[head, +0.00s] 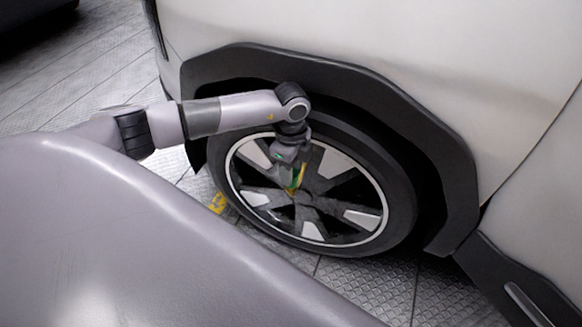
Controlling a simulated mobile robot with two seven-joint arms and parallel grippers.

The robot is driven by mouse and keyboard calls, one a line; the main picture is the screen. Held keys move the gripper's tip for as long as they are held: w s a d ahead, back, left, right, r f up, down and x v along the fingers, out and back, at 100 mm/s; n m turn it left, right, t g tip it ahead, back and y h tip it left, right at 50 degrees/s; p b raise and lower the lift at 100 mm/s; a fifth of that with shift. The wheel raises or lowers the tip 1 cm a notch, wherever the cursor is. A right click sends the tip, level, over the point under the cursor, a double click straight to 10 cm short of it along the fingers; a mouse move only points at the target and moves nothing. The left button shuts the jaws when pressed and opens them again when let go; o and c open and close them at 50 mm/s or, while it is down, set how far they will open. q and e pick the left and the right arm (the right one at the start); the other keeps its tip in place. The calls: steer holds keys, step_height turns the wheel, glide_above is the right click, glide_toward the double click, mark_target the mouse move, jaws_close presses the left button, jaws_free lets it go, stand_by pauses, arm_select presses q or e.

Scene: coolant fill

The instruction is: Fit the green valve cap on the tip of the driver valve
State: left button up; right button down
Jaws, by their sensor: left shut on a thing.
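My left arm reaches in from the left, and its gripper (294,187) points down in front of the car's wheel (398,190). The fingertips are near the wheel's hub, over the dark spokes. I cannot make out the driver valve; it is hidden or too small to see. I cannot tell whether the cap touches anything on the wheel. My right gripper is out of view.
The white car body (400,50) and dark wheel-arch trim (452,165) surround the wheel closely. A yellow marking (218,203) lies on the patterned metal floor (352,288) left of the tyre. My own grey body fills the lower left.

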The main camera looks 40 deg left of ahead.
arm_select(q)
steer(key=shift+f+b, duration=0.35)
steer(key=shift+f, duration=0.45)
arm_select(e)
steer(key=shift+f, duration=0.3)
arm_select(q)
steer(key=o, duration=1.1)
steer(key=shift+r, duration=0.4)
step_height(320, 180, up, 6)
steer(key=shift+r+p, duration=0.2)
steer(key=shift+p, duration=0.9)
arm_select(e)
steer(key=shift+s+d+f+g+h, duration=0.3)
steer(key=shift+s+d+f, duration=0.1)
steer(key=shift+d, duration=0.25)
